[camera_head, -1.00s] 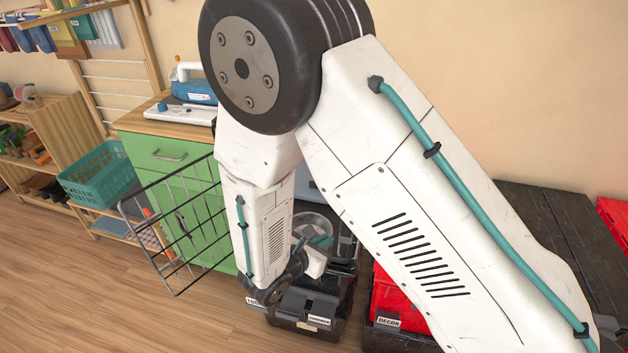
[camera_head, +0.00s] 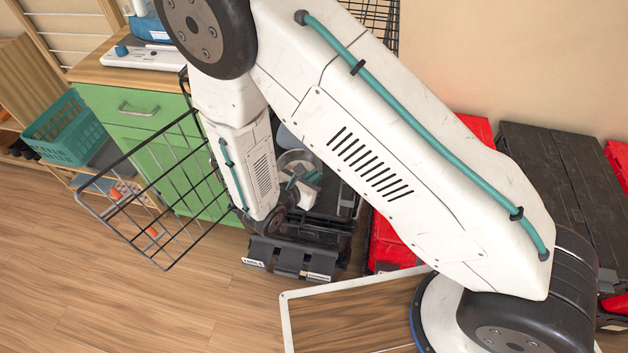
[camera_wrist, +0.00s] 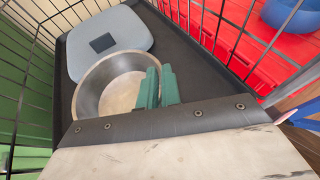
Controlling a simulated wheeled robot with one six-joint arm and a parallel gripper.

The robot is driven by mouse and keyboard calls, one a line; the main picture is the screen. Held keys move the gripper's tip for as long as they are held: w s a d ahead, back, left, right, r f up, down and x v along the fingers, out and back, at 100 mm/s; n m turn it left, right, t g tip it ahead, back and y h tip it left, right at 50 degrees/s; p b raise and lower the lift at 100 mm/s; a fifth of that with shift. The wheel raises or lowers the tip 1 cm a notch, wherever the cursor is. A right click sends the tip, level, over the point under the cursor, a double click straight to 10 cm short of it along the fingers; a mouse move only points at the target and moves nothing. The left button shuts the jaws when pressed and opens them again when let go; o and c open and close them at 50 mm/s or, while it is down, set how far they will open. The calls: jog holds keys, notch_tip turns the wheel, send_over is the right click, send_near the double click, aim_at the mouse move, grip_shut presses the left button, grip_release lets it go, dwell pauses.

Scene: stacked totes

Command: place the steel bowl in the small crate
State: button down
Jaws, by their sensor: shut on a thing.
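The steel bowl (camera_wrist: 92,93) is round and shiny, upright and empty, in the middle of the wrist view. The teal fingers of my gripper (camera_wrist: 157,88) are shut on its right-hand rim. The bowl (camera_head: 296,158) shows only partly in the head view, behind my arm. The bowl is over or in a dark tray (camera_wrist: 205,82) with wire mesh on both sides. I cannot tell whether it touches the tray floor. I cannot tell for sure which container is the small crate.
A blue-grey box (camera_wrist: 118,30) lies just beyond the bowl. A red tote (camera_wrist: 238,40) with a blue bowl (camera_wrist: 290,14) stands at right. In the head view, a tilted wire panel (camera_head: 150,190) stands before the green cabinet (camera_head: 130,125). Open wooden floor (camera_head: 130,310) lies in front.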

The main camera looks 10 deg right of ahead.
jog(key=shift+f, duration=1.7)
jog(key=c, duration=1.6)
grip_release()
jog(key=shift+f, duration=0.1)
jog(key=shift+s+a+r, duration=0.2)
jog(key=shift+r, duration=0.05)
jog(key=v, duration=1.1)
jog(key=shift+s, duration=0.25)
jog(key=shift+a, duration=0.15)
